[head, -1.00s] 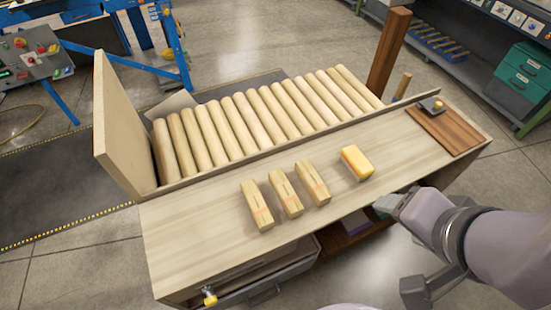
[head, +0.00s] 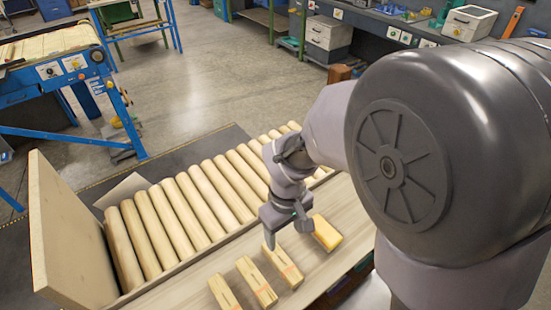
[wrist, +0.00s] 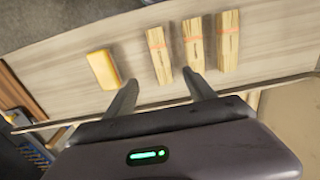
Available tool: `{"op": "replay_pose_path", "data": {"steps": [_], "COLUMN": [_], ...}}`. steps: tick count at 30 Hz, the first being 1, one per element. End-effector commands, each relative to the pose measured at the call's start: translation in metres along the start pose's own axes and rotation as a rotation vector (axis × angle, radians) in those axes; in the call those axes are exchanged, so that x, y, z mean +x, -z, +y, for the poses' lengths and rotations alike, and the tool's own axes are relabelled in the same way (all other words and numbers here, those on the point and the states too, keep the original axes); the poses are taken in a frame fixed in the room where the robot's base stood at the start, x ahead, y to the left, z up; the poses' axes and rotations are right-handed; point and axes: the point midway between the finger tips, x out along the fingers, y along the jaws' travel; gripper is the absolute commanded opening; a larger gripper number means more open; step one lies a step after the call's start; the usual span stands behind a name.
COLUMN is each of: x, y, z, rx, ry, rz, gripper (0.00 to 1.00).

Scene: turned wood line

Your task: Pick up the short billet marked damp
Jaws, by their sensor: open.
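Three short pale wood billets with orange bands lie side by side on the bench. In the head view they are the left billet (head: 224,292), middle billet (head: 256,281) and right billet (head: 283,266). The wrist view shows them in reversed order: one nearest the yellow block (wrist: 159,56), a middle one (wrist: 194,40) and an outer one (wrist: 228,40). Small dark marks show on them, but I cannot read which says damp. My gripper (head: 287,238) is open and empty above the bench, near the right billet and the yellow block; its spread fingers (wrist: 160,79) also show in the wrist view.
The yellow block (head: 327,232) lies just right of the billets. Behind them is a row of long round wood rods (head: 185,212), with an upright wood board (head: 65,235) at its left end. Bare bench top (head: 185,297) shows left of the billets.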

Motion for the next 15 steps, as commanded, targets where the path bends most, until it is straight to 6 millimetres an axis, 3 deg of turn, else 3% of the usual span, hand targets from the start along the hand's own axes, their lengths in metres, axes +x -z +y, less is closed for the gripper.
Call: {"op": "replay_pose_path", "data": {"steps": [3,9,15], "x": [0.038,0.097,0.120], "y": [-0.002,-0.002,-0.001], "z": [0.000,0.000,0.000], "rx": [-0.003,0.000,0.002], "ry": [0.001,0.001,0.001], "rz": [-0.006,-0.005,-0.002], "gripper": [0.64,0.64,0.64]}}
